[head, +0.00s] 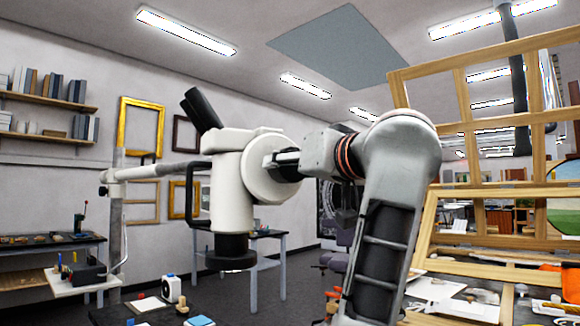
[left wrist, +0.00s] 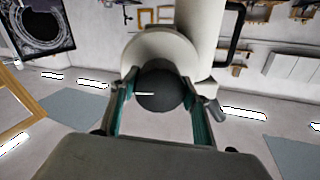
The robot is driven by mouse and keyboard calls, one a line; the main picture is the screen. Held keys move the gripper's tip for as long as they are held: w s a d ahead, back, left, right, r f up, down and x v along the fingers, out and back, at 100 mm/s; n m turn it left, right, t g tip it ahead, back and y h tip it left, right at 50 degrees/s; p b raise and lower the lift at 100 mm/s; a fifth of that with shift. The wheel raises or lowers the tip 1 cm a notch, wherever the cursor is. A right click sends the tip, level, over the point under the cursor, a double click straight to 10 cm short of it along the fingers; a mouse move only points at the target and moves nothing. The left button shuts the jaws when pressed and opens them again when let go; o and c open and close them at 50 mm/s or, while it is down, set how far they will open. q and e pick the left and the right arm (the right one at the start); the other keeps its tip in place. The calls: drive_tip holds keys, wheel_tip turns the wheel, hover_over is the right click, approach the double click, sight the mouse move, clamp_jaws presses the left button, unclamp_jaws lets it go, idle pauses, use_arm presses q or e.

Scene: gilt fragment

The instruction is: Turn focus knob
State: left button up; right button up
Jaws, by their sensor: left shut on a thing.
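A white microscope (head: 228,190) with black eyepieces (head: 200,108) and a dark lens end (head: 231,251) hangs on a horizontal boom in the middle of the head view. A round white housing (head: 262,168) is on its side facing my arm. My left gripper (head: 283,159) reaches this side from the right. In the left wrist view the dark round focus knob (left wrist: 160,88) stands out from the housing, with a light mark on its face. The teal-padded fingers of my left gripper are on either side of it, shut on it. In the head view the gripper hides the knob. My right gripper is not in view.
The boom (head: 155,172) runs left to an upright post (head: 116,225). A low table with a white device (head: 172,288) and small items is below. A wooden frame rack (head: 440,200) and a cluttered worktable (head: 455,292) stand at the right.

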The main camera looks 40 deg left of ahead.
use_arm(q)
drive_tip(key=m+p, duration=0.1)
drive_tip(key=m, duration=0.3)
drive_tip(key=shift+s+r+p, duration=0.1)
drive_tip(key=shift+r+p, duration=0.1)
drive_tip(key=shift+p, duration=0.2)
drive_tip(key=shift+a+f+m+p, duration=0.1)
drive_tip(key=shift+m+p, duration=0.65)
drive_tip(key=shift+m, duration=1.45)
drive_tip(key=o, duration=1.1)
